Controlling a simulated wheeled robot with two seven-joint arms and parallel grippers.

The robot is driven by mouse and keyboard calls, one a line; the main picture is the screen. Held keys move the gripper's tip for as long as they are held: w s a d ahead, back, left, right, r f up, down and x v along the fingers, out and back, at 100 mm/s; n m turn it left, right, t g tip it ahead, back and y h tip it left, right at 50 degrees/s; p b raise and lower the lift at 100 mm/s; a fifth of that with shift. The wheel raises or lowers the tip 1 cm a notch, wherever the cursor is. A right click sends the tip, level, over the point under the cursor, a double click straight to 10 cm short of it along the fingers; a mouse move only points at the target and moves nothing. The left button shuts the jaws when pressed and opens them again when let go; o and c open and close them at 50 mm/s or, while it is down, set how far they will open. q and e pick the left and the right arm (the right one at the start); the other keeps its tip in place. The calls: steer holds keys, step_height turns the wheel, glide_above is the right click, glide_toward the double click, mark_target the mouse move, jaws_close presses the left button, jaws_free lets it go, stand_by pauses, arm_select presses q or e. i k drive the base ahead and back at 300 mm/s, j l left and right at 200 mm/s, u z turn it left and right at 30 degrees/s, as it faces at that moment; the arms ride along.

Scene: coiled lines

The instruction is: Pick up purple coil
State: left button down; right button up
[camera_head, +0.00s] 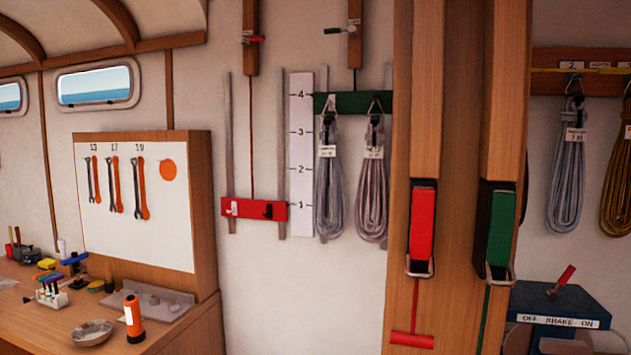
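A pale purple-pink coil (372,195) hangs from a triangular hook on the green bar (352,103) on the back wall. A small white tag (373,153) is on its upper part; the lettering is too small to read. A grey coil (328,195) hangs close beside it on the left, from the same bar, with its own tag. The lower right of the purple coil comes close to the wooden post. Neither of my grippers is in view.
A wooden post (404,130) with red (421,222) and green (500,232) handles stands right of the coils. A red bar (253,209) and numbered scale (301,150) are left. More coils (567,175) hang far right. A cluttered workbench (110,325) stands lower left.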

mark_target(329, 155)
steer(key=i+j+u, duration=0.25)
steer(key=i+j, duration=0.5)
